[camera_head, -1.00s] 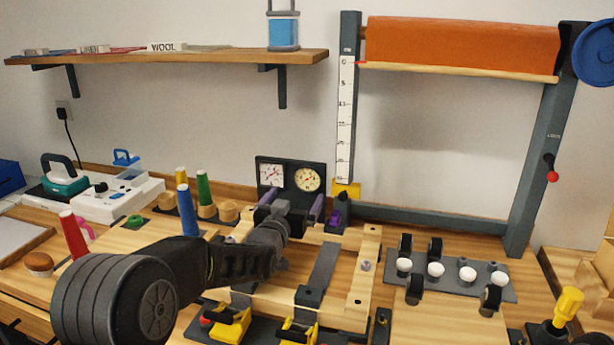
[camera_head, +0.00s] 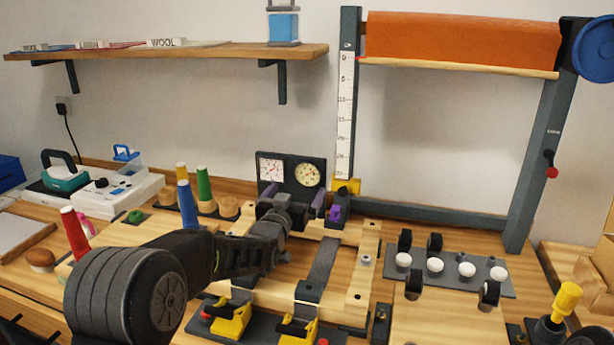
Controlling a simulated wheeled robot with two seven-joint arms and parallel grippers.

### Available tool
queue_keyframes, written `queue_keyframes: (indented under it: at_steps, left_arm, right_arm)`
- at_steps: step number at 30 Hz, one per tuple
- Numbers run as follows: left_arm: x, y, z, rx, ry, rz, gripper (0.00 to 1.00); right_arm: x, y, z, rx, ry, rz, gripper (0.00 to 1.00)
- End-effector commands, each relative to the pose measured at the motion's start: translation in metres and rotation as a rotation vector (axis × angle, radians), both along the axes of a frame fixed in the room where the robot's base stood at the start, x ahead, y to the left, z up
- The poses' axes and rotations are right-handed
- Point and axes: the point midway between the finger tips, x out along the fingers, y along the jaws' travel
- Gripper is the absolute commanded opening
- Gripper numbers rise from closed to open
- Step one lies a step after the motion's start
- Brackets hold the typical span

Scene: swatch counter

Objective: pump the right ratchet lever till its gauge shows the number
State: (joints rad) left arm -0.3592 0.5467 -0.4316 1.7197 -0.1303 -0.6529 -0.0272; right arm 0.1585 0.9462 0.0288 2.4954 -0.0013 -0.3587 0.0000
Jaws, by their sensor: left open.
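A purple-handled right lever (camera_head: 319,206) stands in front of the panel, below the round gauge. Another purple lever handle (camera_head: 270,190) shows partly behind my gripper, below the square gauge. My left gripper (camera_head: 285,209) is open just in front of the panel, beside the right lever. I cannot tell whether it touches either lever. My right gripper is not in view.
A wooden frame (camera_head: 368,262) with yellow clamps (camera_head: 232,321) lies below my gripper. Coloured cones (camera_head: 187,205) stand to the left. A rack with white knobs (camera_head: 435,265) is to the right. An upright roller stand (camera_head: 535,190) rises behind.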

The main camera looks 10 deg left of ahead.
Motion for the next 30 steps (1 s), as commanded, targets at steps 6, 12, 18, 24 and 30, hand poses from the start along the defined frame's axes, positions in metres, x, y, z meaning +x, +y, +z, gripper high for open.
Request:
queue_keyframes:
  at_steps: [6, 12, 18, 24, 30]
  left_arm:
    - [-0.002, 0.0, 0.0, 0.0, 0.0, 0.0, 1.0]
    - [-0.021, 0.002, -0.001, -0.002, -0.002, 0.0, 1.0]
    - [-0.057, 0.004, -0.001, -0.004, -0.002, 0.001, 1.0]
    - [-0.089, 0.006, 0.0, -0.002, -0.002, 0.0, 1.0]
    - [-0.1, 0.006, 0.0, -0.001, 0.0, 0.0, 1.0]
  right_arm:
    - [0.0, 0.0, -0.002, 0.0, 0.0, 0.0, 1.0]
    - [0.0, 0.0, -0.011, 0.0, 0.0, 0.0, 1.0]
    - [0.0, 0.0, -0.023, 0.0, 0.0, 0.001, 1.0]
    - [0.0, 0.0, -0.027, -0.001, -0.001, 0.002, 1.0]
    - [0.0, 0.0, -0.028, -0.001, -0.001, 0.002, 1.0]
